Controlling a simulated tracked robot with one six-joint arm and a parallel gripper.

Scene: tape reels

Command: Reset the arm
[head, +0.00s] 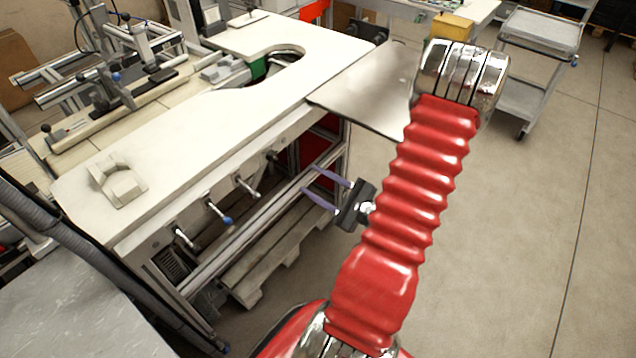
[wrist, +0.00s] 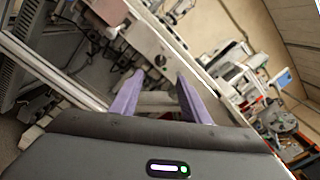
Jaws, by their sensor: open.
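My gripper (head: 326,190) shows in the head view beside my red ribbed arm, in front of the workbench's right end. Its two purple fingers point left and stand apart with nothing between them. The wrist view also shows the gripper (wrist: 152,88), open and empty, with the workbench's underside frame beyond the fingers. The fingers appear clear of the bench in the head view. No tape reel can be made out in either view.
A white workbench (head: 190,135) with a metal fixture (head: 115,85) fills the left. A metal plate (head: 370,88) juts from its right end. A grey cart (head: 540,40) stands at the upper right. Floor (head: 520,230) on the right is clear.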

